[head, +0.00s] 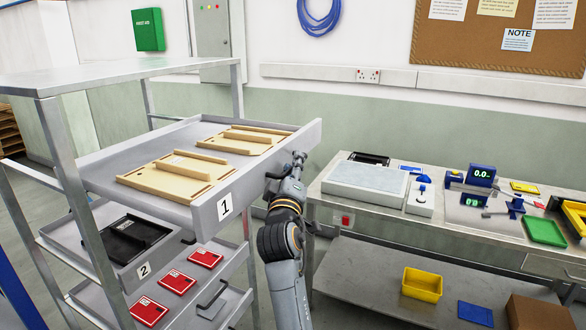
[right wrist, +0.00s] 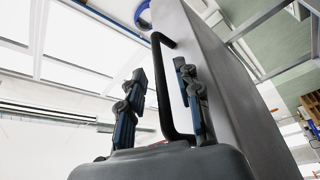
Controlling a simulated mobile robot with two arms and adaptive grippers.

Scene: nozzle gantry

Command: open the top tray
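The top tray (head: 226,183) is a grey drawer with a label "1" on its front. It stands well out of the rack, further than the tray below it, and holds tan panels (head: 178,176). My right gripper (head: 298,160) is at the tray's front, near its right part. In the right wrist view the tray's black bar handle (right wrist: 163,100) stands between the two fingers of the gripper (right wrist: 159,72). The fingers are apart, one on each side of the bar, with gaps showing. My left gripper is not in view.
Tray 2 (head: 143,270) sits lower in the rack (head: 82,215), with a black part in it. A lower tray holds red cards (head: 176,281). A workbench (head: 385,210) with instruments stands at the right, close to my right arm.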

